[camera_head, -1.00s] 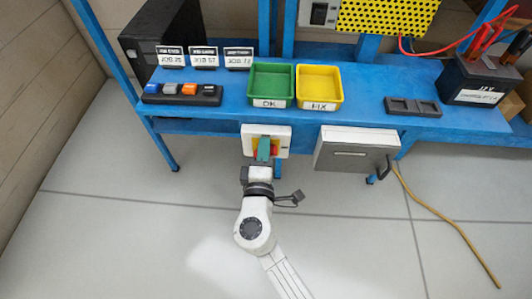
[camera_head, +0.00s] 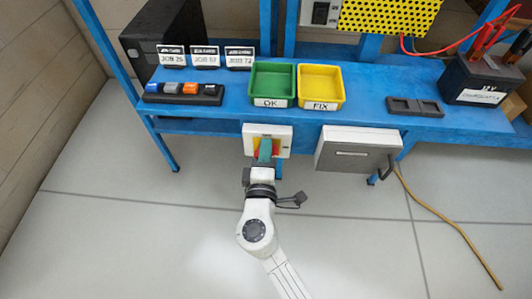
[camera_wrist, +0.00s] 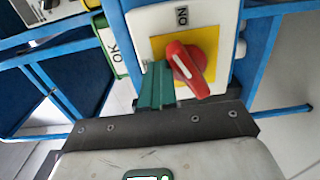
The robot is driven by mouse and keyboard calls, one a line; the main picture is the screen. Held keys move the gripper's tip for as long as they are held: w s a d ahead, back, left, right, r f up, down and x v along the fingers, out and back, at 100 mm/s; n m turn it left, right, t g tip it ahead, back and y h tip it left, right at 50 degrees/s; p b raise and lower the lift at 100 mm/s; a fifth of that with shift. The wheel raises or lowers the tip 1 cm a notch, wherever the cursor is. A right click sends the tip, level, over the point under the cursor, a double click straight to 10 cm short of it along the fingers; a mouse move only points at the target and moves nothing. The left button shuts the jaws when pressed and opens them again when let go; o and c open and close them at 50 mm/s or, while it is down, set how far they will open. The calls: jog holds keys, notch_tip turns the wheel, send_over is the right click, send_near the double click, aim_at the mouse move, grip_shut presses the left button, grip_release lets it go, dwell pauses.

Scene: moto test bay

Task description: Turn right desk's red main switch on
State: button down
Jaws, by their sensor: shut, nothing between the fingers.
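The red main switch (camera_wrist: 187,70) is a rotary knob on a yellow square plate (camera_wrist: 208,40) in a white box. In the wrist view its handle slants from upper left to lower right. An ON mark (camera_wrist: 182,16) is on the box above the plate. My gripper (camera_wrist: 157,85) has teal fingers, shut and empty, just left of the knob in the wrist view. I cannot tell whether they touch it. In the head view the white switch box (camera_head: 283,135) hangs at the blue desk's front edge, and my gripper (camera_head: 265,150) hides most of the knob.
A grey drawer box (camera_head: 355,150) hangs right of the switch. A yellow cable (camera_head: 440,225) lies on the open floor.

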jog(key=shift+d+f+b, duration=0.3)
jog(key=shift+d+b, duration=0.15)
jog(key=shift+d, duration=0.2)
jog(key=shift+a, duration=0.2)
dwell(0.3)
jog(key=shift+s+a, duration=0.1)
jog(key=shift+a, duration=0.35)
jog(key=s, duration=0.8)
jog(key=shift+a+r, duration=0.2)
jog(key=shift+r, duration=0.1)
jog(key=shift+w, duration=0.1)
